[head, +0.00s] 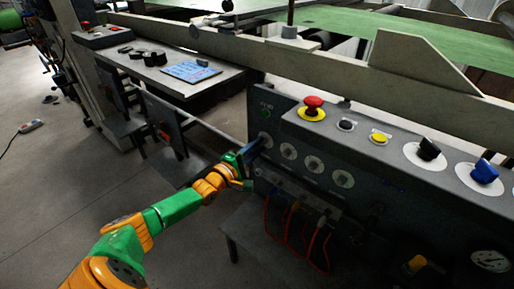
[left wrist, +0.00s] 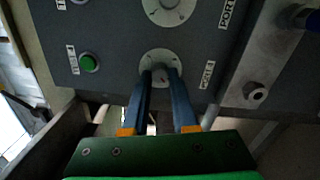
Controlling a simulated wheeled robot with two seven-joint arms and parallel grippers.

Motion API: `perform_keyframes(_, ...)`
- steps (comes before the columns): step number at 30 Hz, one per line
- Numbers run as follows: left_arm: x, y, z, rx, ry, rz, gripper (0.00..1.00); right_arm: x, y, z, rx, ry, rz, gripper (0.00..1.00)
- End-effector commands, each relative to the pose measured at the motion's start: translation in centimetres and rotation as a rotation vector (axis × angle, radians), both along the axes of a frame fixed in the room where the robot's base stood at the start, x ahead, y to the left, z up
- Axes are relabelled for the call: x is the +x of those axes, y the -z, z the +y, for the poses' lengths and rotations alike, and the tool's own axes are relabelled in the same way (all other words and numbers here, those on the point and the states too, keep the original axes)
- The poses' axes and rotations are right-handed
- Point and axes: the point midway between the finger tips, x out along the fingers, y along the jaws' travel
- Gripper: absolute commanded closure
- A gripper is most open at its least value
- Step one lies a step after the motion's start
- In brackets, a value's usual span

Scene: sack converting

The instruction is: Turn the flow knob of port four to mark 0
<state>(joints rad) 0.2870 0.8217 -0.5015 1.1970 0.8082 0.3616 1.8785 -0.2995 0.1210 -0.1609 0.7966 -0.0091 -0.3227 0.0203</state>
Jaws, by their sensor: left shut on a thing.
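A row of round pale dials runs along the front of the grey control panel in the head view. My left gripper (head: 257,145) reaches the leftmost dial (head: 265,139) from the left. In the left wrist view, the two blue fingers of my left gripper (left wrist: 160,72) are shut on the small grey flow knob (left wrist: 160,78) at the middle of its white dial plate (left wrist: 160,54). The fingertips hide much of the knob, so its pointer and mark are unclear. A label (left wrist: 207,75) stands beside this dial; its number is too small to read surely. My right gripper is not in view.
Three more dials (head: 313,163) lie right of the held one. A green button (left wrist: 89,62) is beside it. Above are a red emergency stop (head: 313,106) on yellow, a black knob (head: 430,150) and a blue knob (head: 485,171).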

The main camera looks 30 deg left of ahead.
Motion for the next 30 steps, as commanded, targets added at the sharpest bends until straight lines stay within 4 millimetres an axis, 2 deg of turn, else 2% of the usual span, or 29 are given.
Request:
perform_keyframes(12, 0.0, 0.0, 0.0, -0.008, 0.0, 0.0, 1.0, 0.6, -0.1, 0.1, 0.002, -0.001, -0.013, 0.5)
perform_keyframes(13, 0.0, 0.0, 0.0, -0.008, 0.0, 0.0, 0.71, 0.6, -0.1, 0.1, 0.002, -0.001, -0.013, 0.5)
perform_keyframes(16, 0.0, 0.0, 0.0, -0.008, 0.0, 0.0, 0.44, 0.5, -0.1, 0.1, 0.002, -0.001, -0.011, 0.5)
perform_keyframes(25, -0.1, 0.0, 0.0, -0.007, 0.0, 0.002, 0.44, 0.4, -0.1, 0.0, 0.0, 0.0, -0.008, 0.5)
perform_keyframes(28, -1.0, -0.1, 0.0, -0.008, 0.001, 0.006, 0.44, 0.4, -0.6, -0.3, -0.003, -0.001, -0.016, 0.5)
perform_keyframes(30, -2.2, -0.2, 0.1, -0.008, 0.002, 0.007, 0.44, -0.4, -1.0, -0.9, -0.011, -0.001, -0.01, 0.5)
